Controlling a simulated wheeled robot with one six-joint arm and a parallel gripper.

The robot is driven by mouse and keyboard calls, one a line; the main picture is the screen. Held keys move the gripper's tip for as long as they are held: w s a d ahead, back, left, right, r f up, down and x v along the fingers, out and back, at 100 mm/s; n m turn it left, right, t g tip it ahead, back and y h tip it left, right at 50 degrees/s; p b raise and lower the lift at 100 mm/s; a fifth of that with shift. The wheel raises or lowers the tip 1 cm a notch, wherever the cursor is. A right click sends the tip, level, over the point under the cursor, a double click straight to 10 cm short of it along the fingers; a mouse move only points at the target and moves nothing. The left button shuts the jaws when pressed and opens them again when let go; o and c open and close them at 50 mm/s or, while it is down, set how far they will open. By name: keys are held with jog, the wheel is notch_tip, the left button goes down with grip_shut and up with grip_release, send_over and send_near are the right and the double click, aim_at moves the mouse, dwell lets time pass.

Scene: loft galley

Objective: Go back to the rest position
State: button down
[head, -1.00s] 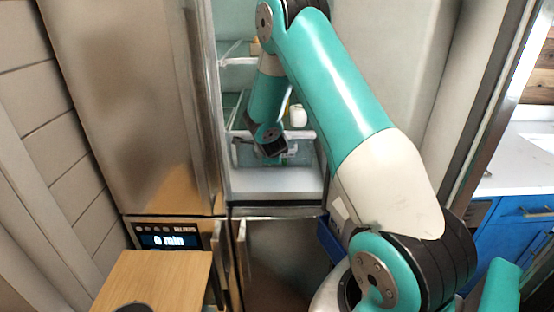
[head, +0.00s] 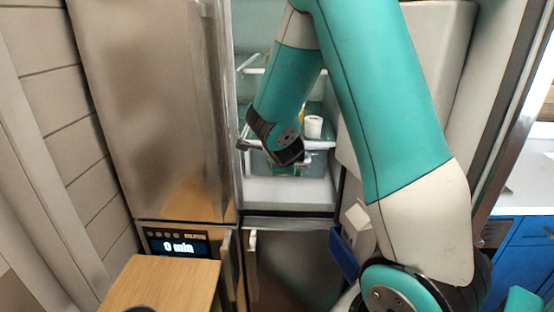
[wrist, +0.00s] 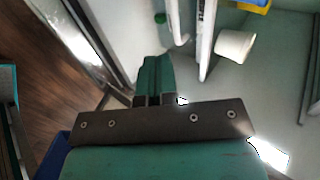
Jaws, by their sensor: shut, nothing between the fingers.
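My gripper (wrist: 156,70) shows in the wrist view as teal fingers close together, shut and empty. It points toward the open fridge, close to the white shelf edges (wrist: 206,40). In the head view my arm reaches in front of the fridge opening, with its wrist bent down before the lower shelf. The fingertips are not clearly visible there.
A white cup (head: 313,126) stands on a fridge shelf; it also shows in the wrist view (wrist: 234,45). A steel door (head: 155,110) stands at left. A wooden surface (head: 165,283) is at front left. A blue tray-like object (head: 343,253) is near my arm.

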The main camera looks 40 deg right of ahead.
jog(key=shift+s+a+r, duration=0.1)
jog(key=shift+s, duration=0.05)
jog(key=s+a+r+n+g+y, duration=0.15)
jog(key=s+a+n+y, duration=0.25)
jog(key=a+n, duration=0.6)
jog(key=s+a+r+n+g+y, duration=0.15)
jog(key=s+a+n+y, duration=0.25)
jog(key=a+n, duration=0.65)
jog(key=s+a+r+n+g+y, duration=0.1)
jog(key=s+a+r+n+g, duration=0.1)
jog(key=s+a+n, duration=0.4)
jog(key=s+a+r+n+g+y, duration=0.2)
jog(key=s+a+r+n, duration=0.1)
jog(key=s+a+n, duration=0.3)
jog(key=s+n, duration=0.2)
jog(key=s, duration=0.1)
jog(key=shift+r+y, duration=0.15)
jog(key=shift+y, duration=0.15)
jog(key=shift+w+a, duration=0.1)
